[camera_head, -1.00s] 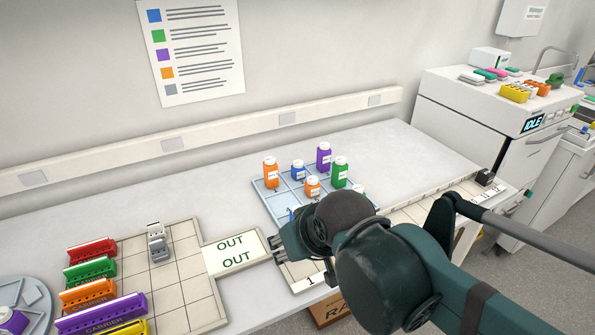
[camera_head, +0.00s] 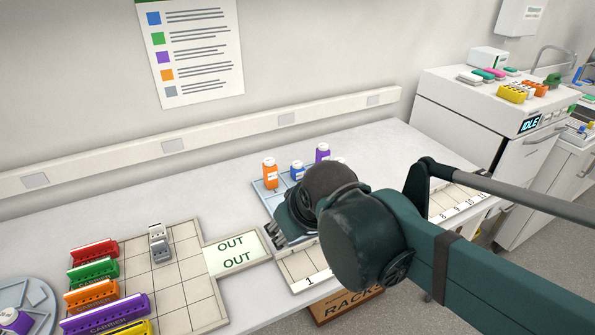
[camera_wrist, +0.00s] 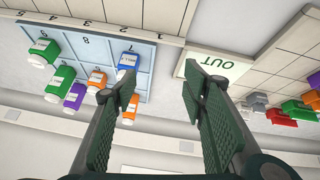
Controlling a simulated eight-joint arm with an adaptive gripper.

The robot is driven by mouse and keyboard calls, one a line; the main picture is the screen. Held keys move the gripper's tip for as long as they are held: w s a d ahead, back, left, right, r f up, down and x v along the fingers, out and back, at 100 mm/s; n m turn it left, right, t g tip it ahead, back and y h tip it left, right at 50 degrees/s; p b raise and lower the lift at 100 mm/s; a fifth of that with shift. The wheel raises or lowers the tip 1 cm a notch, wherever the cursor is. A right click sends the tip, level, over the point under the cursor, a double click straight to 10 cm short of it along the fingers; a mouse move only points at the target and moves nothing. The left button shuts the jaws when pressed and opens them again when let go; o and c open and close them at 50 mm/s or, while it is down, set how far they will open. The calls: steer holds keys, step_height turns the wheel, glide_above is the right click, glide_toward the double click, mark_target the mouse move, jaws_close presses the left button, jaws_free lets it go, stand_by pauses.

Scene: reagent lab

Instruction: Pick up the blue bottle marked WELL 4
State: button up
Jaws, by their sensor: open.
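One (camera_wrist: 127,63) lies near the grid edge beside the left finger. One blue bottle (camera_head: 297,172) shows in the head view, between orange and purple bottles; my arm hides the rest. My gripper (camera_wrist: 166,82) is open and empty, its fingers wide apart. In the head view my gripper (camera_head: 274,234) is over the front left of the bottle grid.
Orange (camera_head: 270,175), purple (camera_head: 322,153) and green (camera_wrist: 60,82) bottles crowd the blue grid tray (camera_wrist: 148,60). The OUT plate (camera_head: 237,252) and a tiled board (camera_head: 190,270) with coloured carriers lie left. A numbered strip (camera_head: 460,203) runs along the front. The bench behind is clear.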

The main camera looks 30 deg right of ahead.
steer(key=w+d+r+n+g+h+p, duration=0.1)
steer(key=w+d+r+n+g+p, duration=0.25)
steer(key=w, duration=0.55)
steer(key=n+g+h+p, duration=0.3)
steer(key=n+p, duration=1)
steer(key=p, duration=0.3)
glide_above(296, 164)
steer(key=a, duration=0.2)
steer(key=shift+a+f, duration=0.15)
steer(key=shift+f, duration=2.1)
steer(key=shift+f, duration=0.15)
steer(key=shift+x, duration=1.15)
steer(key=shift+f, duration=0.15)
